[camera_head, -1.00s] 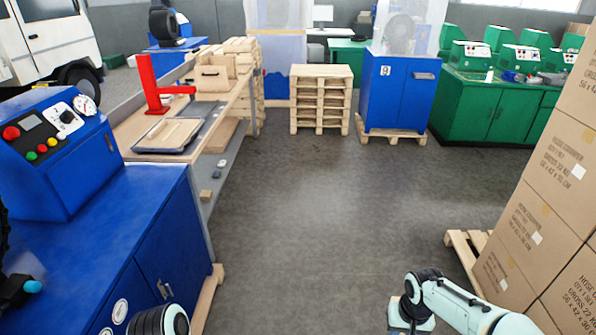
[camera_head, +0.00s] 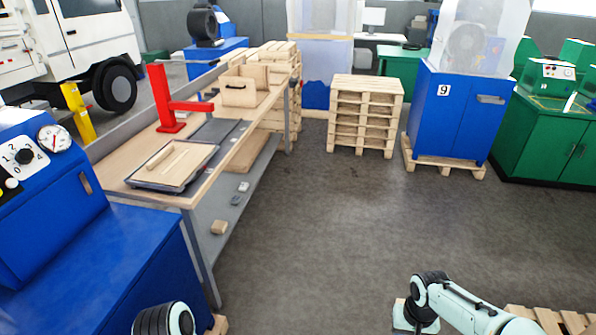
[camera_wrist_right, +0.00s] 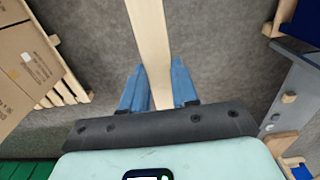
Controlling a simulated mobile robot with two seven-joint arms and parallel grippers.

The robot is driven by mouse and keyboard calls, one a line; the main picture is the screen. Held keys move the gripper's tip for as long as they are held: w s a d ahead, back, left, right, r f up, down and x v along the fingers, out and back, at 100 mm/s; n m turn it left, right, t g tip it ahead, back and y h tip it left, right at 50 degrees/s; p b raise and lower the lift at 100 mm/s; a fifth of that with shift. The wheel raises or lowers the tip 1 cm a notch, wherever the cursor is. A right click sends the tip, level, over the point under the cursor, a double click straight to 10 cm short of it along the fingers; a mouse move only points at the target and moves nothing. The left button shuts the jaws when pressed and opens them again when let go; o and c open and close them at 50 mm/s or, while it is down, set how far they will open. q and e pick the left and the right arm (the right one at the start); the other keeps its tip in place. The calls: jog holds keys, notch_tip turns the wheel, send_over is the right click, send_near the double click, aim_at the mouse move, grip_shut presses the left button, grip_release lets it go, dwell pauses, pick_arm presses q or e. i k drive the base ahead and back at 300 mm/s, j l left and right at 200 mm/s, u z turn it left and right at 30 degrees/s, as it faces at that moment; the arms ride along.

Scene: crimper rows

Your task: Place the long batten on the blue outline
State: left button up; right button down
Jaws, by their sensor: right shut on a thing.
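The long batten (camera_wrist_right: 148,30) is a pale, straight wooden strip in the right wrist view. It runs from the top edge down between the blue fingers of my right gripper (camera_wrist_right: 159,88), which is shut on it. The grey floor shows beneath it, and its far end is cut off by the frame. In the head view my right arm shows at the lower right, but neither its fingers nor the batten can be made out. My left gripper is not in view. I cannot see a blue outline in either view.
A wooden workbench (camera_head: 118,186) at left carries a tray (camera_head: 146,183) with wood pieces, a red stand (camera_head: 166,98) and a wooden box (camera_head: 243,90). A blue machine cabinet (camera_head: 130,262) stands before it. Stacked pallets (camera_head: 363,115) and a blue cabinet (camera_head: 450,117) stand behind. The middle floor is clear.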

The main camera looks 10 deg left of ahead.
aim_at(176, 161)
jog(key=i, duration=1.45)
jog(key=i+l+u, duration=0.2)
jog(key=i, duration=1.2)
jog(key=i+u, duration=0.2)
jog(key=u, duration=0.15)
jog(key=i+u, duration=0.35)
jog(key=i+l+u, duration=0.1)
jog(key=u, duration=2.95)
